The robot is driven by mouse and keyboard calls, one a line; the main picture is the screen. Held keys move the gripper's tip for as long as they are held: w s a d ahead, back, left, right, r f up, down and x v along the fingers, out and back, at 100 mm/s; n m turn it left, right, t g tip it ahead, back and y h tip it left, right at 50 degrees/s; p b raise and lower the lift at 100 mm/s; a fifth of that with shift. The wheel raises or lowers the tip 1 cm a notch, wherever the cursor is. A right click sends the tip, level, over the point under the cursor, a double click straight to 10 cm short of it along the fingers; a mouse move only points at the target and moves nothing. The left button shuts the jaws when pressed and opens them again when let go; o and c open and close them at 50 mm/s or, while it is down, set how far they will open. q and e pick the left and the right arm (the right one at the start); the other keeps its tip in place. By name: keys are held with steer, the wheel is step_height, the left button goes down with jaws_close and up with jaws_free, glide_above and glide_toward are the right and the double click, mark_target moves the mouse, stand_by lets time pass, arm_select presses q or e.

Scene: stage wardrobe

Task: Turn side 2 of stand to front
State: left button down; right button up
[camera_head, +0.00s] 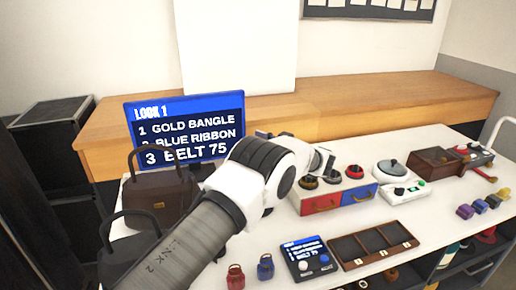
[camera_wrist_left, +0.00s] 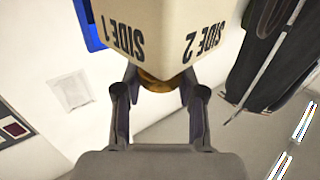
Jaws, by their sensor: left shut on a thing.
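In the left wrist view a cream stand (camera_wrist_left: 160,30) appears upside down. Its face marked SIDE 1 is on the left and its face marked SIDE 2 on the right, with the corner between them towards my gripper. My left gripper (camera_wrist_left: 158,85) has one finger on each side of that corner and is shut on the stand. A brown-gold round part (camera_wrist_left: 158,83) shows between the fingertips, beyond the stand's edge. In the head view my left arm covers the middle, and I cannot make out the stand there. My right gripper is in neither view.
A blue screen (camera_head: 190,107) stands behind two dark handbags (camera_head: 158,192) at left. A red-and-blue drawer box (camera_head: 322,203), a round-topped scale (camera_head: 391,168) and an open compartment tray (camera_head: 346,249) are on the white table (camera_head: 425,215). Some bare tabletop lies right of the tray.

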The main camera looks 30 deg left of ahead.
arm_select(q)
steer(key=shift+a+f+n+g+b, duration=0.1)
steer(key=shift+f+n+g+b, duration=0.15)
steer(key=shift+n+g+b, duration=0.65)
steer(key=shift+r+g, duration=0.1)
steer(key=shift+g, duration=0.4)
steer(key=c, duration=0.8)
jaws_free()
steer(key=shift+o, duration=0.7)
steer(key=shift+a, duration=0.25)
steer(key=shift+d+r, duration=0.15)
steer(key=shift+r, duration=0.25)
step_height(320, 180, up, 9)
steer(key=shift+r, duration=0.1)
